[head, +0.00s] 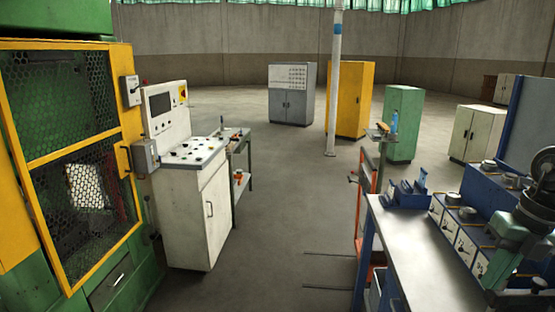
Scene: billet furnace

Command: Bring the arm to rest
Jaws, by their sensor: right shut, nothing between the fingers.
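My right gripper (515,297) seems to show only as dark parts at the lower right edge, low over the right end of the workbench (418,250). It is shut with nothing in it. Its outline is hard to separate from the grey-green bench machine (520,218) beside it, so I cannot tell whether it touches anything. My left gripper is not in view.
A green and yellow caged machine (70,150) stands at left, with a white control console (200,205) beside it. An orange-red stand (363,205) is behind the workbench. Cabinets and a white pole (334,90) stand farther back.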

